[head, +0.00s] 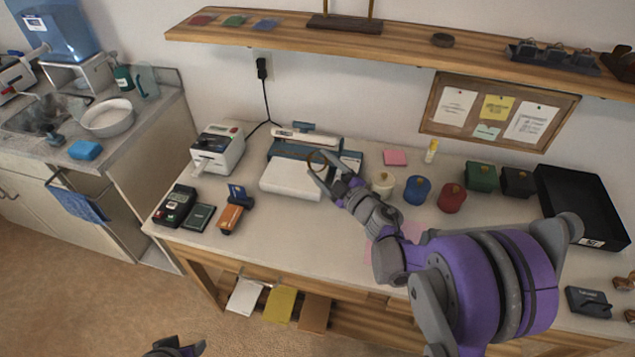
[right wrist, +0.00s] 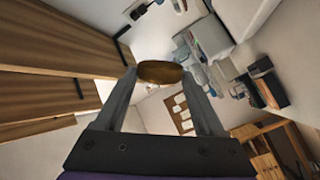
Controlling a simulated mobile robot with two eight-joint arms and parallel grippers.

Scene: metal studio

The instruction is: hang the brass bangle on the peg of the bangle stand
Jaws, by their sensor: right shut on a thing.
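The brass bangle (head: 317,157) is a thin ring held upright above the bench, over the white slab in front of the blue-grey device. My right gripper (head: 322,166) is shut on it. In the right wrist view the bangle (right wrist: 160,72) sits between the two fingertips, seen nearly edge-on. A dark wooden base with two brass uprights (head: 345,24) stands on the wall shelf, its top cut off by the frame; I cannot tell for sure whether it is the bangle stand. No peg shows clearly. My left gripper (head: 178,348) is at the bottom edge, mostly out of frame.
The bench holds the white slab (head: 293,177), a label printer (head: 217,150), a card terminal (head: 175,206), several coloured pots and boxes, and a black tray (head: 583,207). The wooden shelf (head: 420,52) runs above. Bench space in front of the slab is clear.

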